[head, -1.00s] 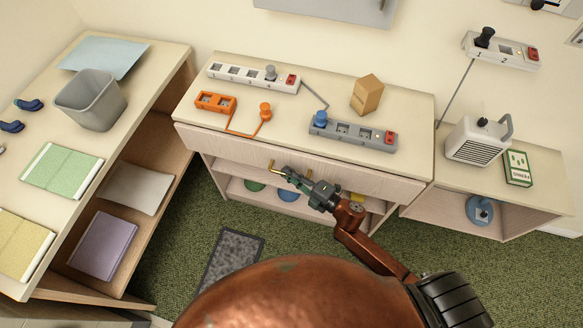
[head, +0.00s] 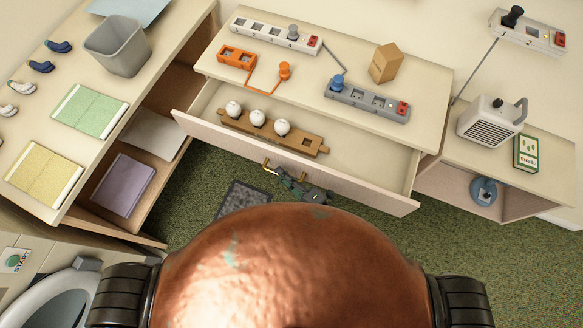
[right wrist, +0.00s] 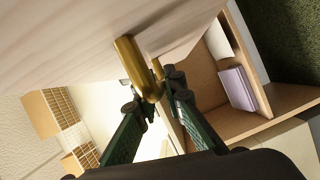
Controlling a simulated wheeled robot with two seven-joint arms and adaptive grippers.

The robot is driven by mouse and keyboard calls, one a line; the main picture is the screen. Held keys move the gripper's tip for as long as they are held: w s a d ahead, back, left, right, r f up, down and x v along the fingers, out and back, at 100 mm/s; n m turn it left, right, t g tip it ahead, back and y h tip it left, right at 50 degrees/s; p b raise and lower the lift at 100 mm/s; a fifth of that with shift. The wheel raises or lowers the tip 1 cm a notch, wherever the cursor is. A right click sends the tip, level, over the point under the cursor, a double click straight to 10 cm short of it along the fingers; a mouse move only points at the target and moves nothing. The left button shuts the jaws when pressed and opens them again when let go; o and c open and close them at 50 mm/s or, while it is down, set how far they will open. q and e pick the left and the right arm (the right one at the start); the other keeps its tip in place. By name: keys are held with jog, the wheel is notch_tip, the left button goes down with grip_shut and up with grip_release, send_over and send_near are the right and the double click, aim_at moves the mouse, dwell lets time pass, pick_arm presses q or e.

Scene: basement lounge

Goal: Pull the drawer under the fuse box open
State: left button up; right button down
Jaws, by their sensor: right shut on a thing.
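The drawer (head: 350,186) stands pulled out from under the worktop (head: 300,70). Inside it lies a wooden rack (head: 302,140) holding three white round knobs or bulbs. My right gripper (head: 276,172) is at the drawer's front, shut on its brass handle (head: 267,162). In the right wrist view, the gripper fingers (right wrist: 150,88) are around the brass handle (right wrist: 133,62), close to the pale wooden front (right wrist: 60,45). The fuse box is outside the current head view. My left gripper is not in view.
Power strips, an orange one (head: 237,57) and a grey one (head: 366,99), and a wooden block (head: 386,62) sit on the worktop. A left shelf unit (head: 190,60) carries a grey bin (head: 117,45). A heater (head: 491,120) stands right. Green carpet (head: 400,240) shows below.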

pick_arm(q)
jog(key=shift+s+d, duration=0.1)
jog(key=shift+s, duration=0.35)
pick_arm(e)
jog(key=shift+s, duration=0.1)
jog(key=c, duration=2)
grip_release()
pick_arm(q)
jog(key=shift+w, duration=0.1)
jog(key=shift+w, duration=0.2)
pick_arm(e)
jog(key=v, duration=1.2)
jog(key=shift+f, duration=0.1)
